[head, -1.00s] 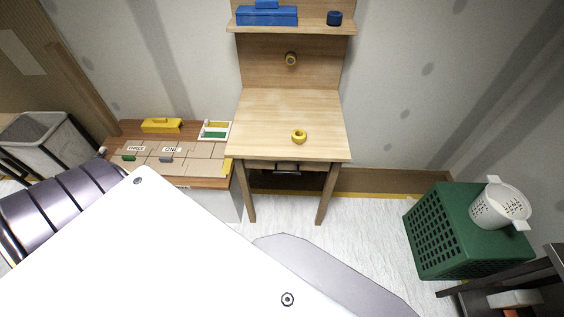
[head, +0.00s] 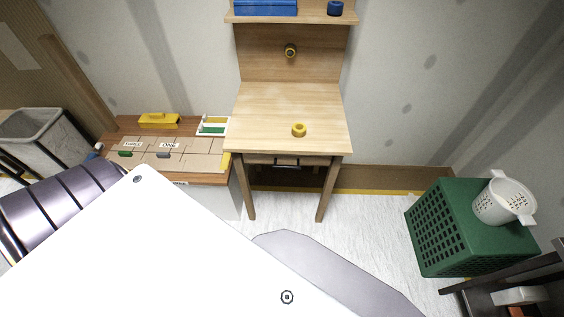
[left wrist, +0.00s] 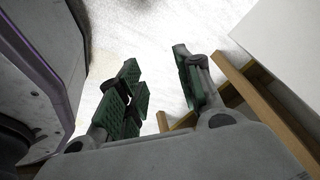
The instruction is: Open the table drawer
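The wooden table (head: 290,118) stands ahead, in the upper middle of the head view. Its drawer (head: 312,161) sits under the front edge of the tabletop, with a dark handle (head: 287,162) on its front. The drawer looks shut. My left gripper (left wrist: 165,85) shows in the left wrist view, its green-padded fingers spread apart with nothing between them. Wooden legs or bars (left wrist: 262,105) lie to the right of it; I cannot tell which piece they belong to. Neither gripper shows in the head view.
A low cabinet (head: 205,178) with labelled boxes adjoins the table's left. The floor (head: 365,222) between crate and table is clear.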

